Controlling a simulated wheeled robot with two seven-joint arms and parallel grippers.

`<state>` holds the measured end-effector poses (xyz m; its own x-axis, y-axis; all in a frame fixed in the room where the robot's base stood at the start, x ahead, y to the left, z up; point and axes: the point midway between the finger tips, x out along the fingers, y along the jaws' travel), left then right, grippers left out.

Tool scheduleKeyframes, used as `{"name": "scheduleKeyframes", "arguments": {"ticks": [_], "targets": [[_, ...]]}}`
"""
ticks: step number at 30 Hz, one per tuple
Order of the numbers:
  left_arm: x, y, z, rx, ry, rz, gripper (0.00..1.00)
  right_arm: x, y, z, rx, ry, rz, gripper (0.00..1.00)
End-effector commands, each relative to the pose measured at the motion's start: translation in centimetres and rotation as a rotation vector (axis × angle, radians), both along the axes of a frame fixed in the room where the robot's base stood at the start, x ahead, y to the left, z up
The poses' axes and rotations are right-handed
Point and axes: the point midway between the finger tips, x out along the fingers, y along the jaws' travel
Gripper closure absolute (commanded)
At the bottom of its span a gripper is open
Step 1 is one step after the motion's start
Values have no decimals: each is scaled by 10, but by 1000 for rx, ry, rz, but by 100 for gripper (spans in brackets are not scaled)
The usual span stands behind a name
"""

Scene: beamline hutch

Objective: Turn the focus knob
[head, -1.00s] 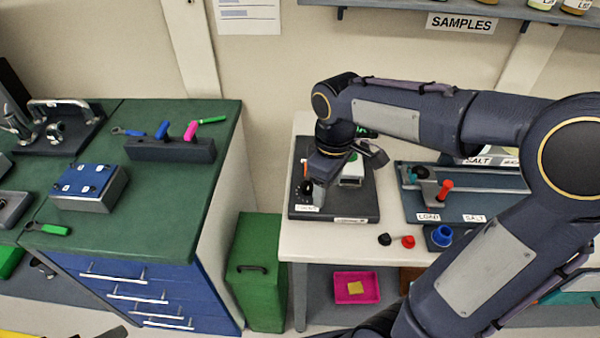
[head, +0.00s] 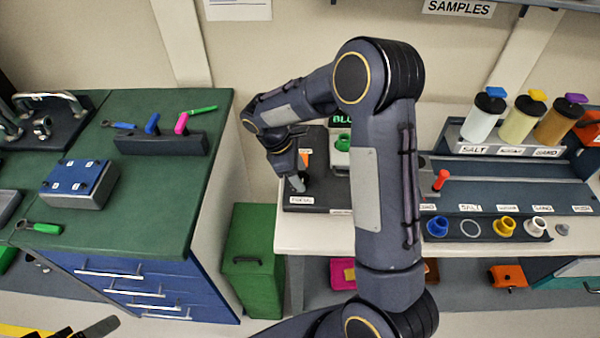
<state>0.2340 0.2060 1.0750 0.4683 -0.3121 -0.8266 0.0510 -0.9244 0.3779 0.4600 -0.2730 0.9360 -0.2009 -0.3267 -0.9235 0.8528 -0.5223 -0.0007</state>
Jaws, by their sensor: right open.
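The dark instrument board (head: 318,190) stands on the left part of the white bench, with a label at its front left that seems to read FOCUS. My right gripper (head: 298,184) points down over the board's front left, just behind that label. Its jaws are open, though the gap is hard to see.
A rail board (head: 500,192) with a red-handled lever (head: 441,179) lies to the right. Several jars stand behind it, and a strip of coloured rings (head: 480,232) lies in front. The green-topped cabinet (head: 150,215) is at the left, with a gap before the bench.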

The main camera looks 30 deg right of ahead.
Motion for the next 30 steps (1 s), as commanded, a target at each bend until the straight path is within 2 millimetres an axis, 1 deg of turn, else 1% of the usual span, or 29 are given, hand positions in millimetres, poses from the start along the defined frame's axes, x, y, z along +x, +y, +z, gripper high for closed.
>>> {"name": "scheduleKeyframes", "arguments": {"ticks": [4,11,14,21,22,30], "targets": [[0,0,1,0,0,0,30,-2,-3,-8,0,0,1,44],[0,0,1,0,0,0,30,-2,-3,-9,1,-1,0,44],[0,0,1,0,0,0,30,-2,-3,-9,1,-1,0,54],[0,0,1,0,0,0,30,-2,-3,-9,1,-1,0,86],[0,0,1,0,0,0,30,-2,-3,-9,1,-1,0,88],[0,0,1,0,0,0,30,-2,-3,-9,1,-2,-31,88]]}}
